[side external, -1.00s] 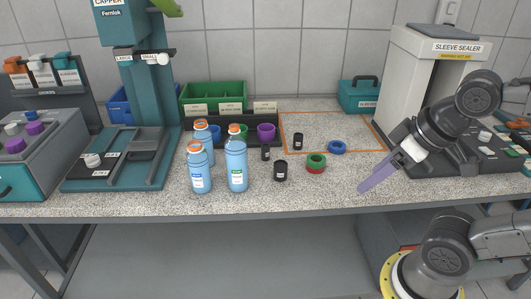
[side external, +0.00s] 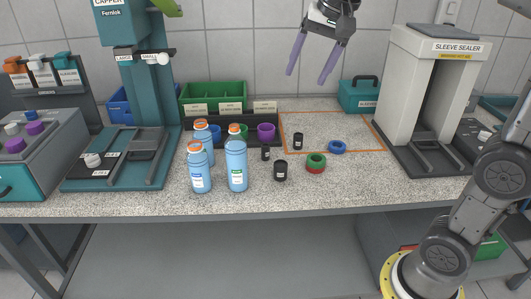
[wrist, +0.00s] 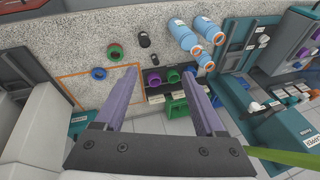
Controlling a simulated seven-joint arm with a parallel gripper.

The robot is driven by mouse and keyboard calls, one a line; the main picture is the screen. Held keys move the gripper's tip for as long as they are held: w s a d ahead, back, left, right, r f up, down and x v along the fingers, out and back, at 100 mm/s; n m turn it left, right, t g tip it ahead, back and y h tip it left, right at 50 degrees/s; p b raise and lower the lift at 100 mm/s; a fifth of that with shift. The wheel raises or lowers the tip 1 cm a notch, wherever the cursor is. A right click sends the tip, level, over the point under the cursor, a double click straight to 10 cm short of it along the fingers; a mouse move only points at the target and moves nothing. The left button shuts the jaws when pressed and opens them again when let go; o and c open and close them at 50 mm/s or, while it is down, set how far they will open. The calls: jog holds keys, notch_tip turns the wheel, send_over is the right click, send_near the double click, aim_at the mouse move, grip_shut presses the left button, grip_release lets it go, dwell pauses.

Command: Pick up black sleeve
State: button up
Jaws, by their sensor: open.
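Several black sleeve-like cylinders stand on the speckled bench. The largest black sleeve (side external: 280,171) is nearest the front edge, right of the bottles, and also shows in the wrist view (wrist: 144,41). A thin black piece (side external: 265,154) stands behind it to the left. Another black sleeve (side external: 298,141) stands at the left side of the orange outline. Which one the task means I cannot tell. My gripper (side external: 306,78) is open and empty, high above the back of the bench with its fingers pointing down. Its two purple fingers frame the wrist view (wrist: 159,73).
Blue bottles (side external: 237,165) stand left of the sleeves. A green-and-red ring stack (side external: 316,163) and a blue ring (side external: 337,147) lie to the right. The purple cup (side external: 266,131) is behind. The sleeve sealer (side external: 405,90) and capper (side external: 130,90) flank the bench.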

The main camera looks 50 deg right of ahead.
jog(key=w+d+f+m+g, duration=0.1)
jog(key=w+d+f+m, duration=0.2)
jog(key=w, duration=0.7)
jog(key=m+g, duration=0.2)
jog(key=g, duration=0.1)
send_over(266, 145)
jog(key=a, duration=0.1)
notch_tip(266, 145, down, 15)
jog(key=f, duration=0.8)
jog(key=d+f, duration=0.1)
jog(key=f, duration=0.3)
jog(key=shift+s+f, duration=0.1)
jog(key=shift+f, duration=0.25)
jog(key=shift+w+f, duration=0.2)
jog(key=shift+f, duration=2.65)
jog(key=shift+c, duration=0.4)
grip_shut()
